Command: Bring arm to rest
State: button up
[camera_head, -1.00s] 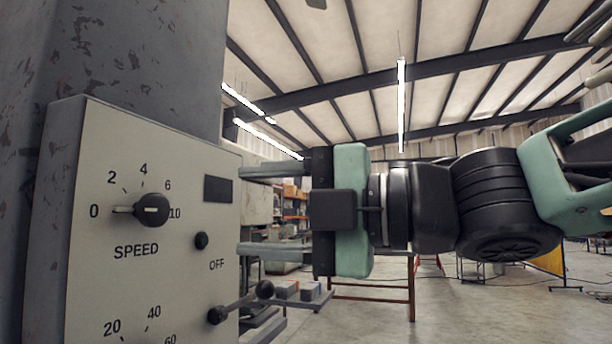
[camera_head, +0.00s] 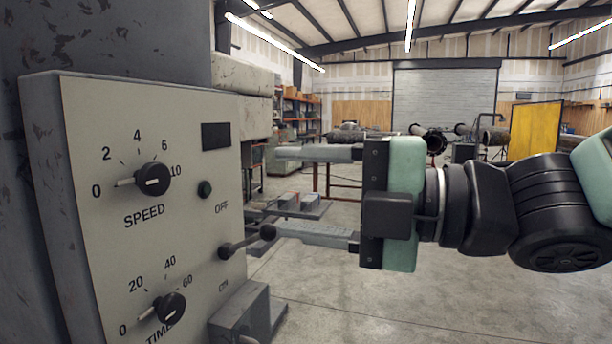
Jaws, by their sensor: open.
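My gripper (camera_head: 300,194) reaches in from the right in the head view, pointing left toward a grey control panel (camera_head: 105,215). Its two flat grey fingers are wide apart, one above the other, with nothing held between them. The fingertips appear near the panel's right edge, and the small lever (camera_head: 247,242) shows by the lower finger. I cannot tell the exact gap in depth. My arm stretches level to the right edge of the picture.
The panel carries a speed knob (camera_head: 152,179), a time knob (camera_head: 170,307) and a dark green button (camera_head: 205,189). Behind are shelves (camera_head: 298,115), a yellow panel (camera_head: 535,131) and a shutter door (camera_head: 446,95). Bare concrete floor (camera_head: 430,305) lies below my arm.

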jog(key=w+d+f+m+t+h, duration=0.1)
jog(key=w+d+f+m+h, duration=0.15)
jog(key=f+m+h, duration=0.4)
jog(key=w+d+f+m+h, duration=0.1)
jog(key=d+f+m+h, duration=0.25)
jog(key=f+m, duration=0.55)
jog(key=s+d+f+m+g+h, duration=0.2)
jog(key=s+f+m+g+h, duration=0.1)
jog(key=s+f+m+g, duration=0.1)
jog(key=s+d+f+m+g+h, duration=0.3)
jog(key=s+f+m, duration=0.1)
jog(key=s+f, duration=0.3)
jog(key=s, duration=0.2)
jog(key=shift+s+d+g, duration=0.3)
jog(key=shift+g, duration=0.1)
